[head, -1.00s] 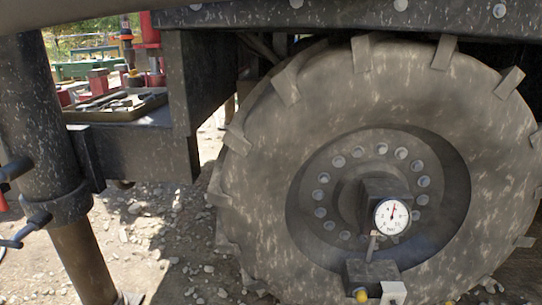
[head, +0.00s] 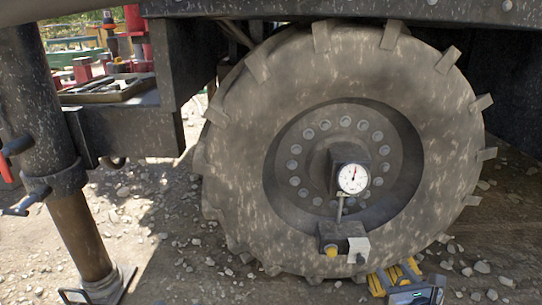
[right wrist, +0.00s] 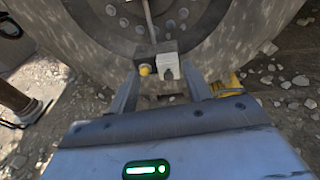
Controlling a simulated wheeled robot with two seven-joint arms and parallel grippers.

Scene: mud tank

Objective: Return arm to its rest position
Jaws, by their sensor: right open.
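My right gripper (head: 412,294) shows only in part at the bottom right of the head view, below the wheel. In the right wrist view its two fingers (right wrist: 160,78) stand apart with nothing held between them. A dark block with a yellow knob and pale end piece (right wrist: 158,66) appears beyond the fingertips; contact cannot be confirmed. In the head view that block (head: 341,235) sits low at the wheel hub, with a round white dial gauge (head: 352,178) above it on a thin stem. My left gripper cannot be made out.
The large muddy wheel (head: 240,150) fills the middle. A yellow object (head: 394,276) lies by its base beside my right gripper. A support leg (head: 78,225) stands at left, and a tool tray (head: 105,90) sits on the ledge behind. Gravelly ground lies between leg and wheel.

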